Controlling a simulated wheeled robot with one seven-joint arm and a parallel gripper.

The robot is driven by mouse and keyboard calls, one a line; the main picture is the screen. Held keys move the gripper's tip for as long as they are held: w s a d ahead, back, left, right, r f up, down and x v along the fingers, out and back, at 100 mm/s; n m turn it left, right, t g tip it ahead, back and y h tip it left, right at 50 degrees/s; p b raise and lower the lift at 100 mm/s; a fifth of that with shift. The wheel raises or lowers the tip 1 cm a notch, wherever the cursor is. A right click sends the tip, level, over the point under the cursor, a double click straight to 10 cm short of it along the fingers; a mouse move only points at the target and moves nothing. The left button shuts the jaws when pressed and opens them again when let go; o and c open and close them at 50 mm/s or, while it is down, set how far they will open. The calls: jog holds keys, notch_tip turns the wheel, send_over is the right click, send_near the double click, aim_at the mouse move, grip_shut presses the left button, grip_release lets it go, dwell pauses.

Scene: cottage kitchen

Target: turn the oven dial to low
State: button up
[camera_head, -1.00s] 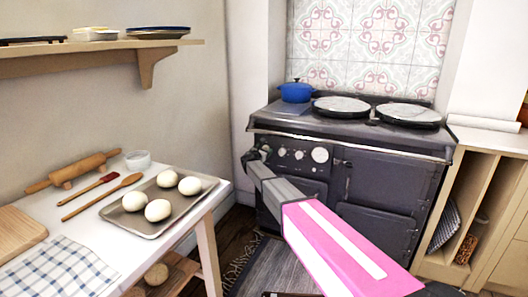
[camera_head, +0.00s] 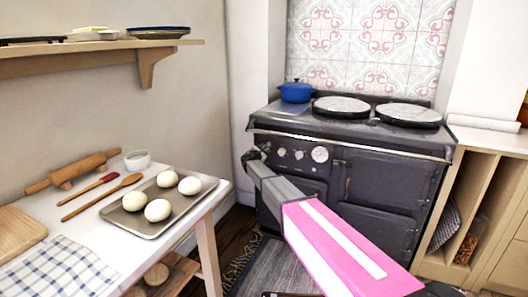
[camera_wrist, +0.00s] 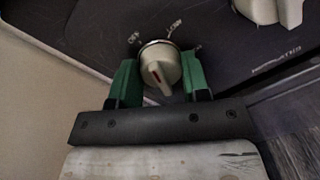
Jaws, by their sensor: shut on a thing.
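The oven dial (camera_wrist: 161,70) is a round cream knob with a raised grip and a red line on it. In the wrist view the red line leans slightly left at its top, roughly between two blurred labels. The left label seems to read OFF (camera_wrist: 133,38); the upper-right label, perhaps LOW (camera_wrist: 175,28), is hard to read. My gripper (camera_wrist: 159,63) has its green fingers shut on the dial, one on each side. In the head view my gripper (camera_head: 252,157) is at the left end of the front panel of the dark oven (camera_head: 375,178), hiding this dial.
Another cream knob (camera_wrist: 262,8) is close by at the upper right of the wrist view. A blue pot (camera_head: 295,92) stands on the oven. A table with a tray (camera_head: 151,229) of dough balls is at the left. A shelf (camera_head: 100,58) hangs above it.

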jog(key=m, duration=0.3)
jog(key=shift+s+m, duration=0.1)
jog(key=shift+m, duration=0.2)
jog(key=shift+d+m, duration=0.1)
jog(key=shift+m, duration=1.7)
jog(key=o, duration=0.9)
jog(key=v, duration=1)
jog(key=shift+s+r, duration=0.2)
jog(key=shift+s, duration=0.2)
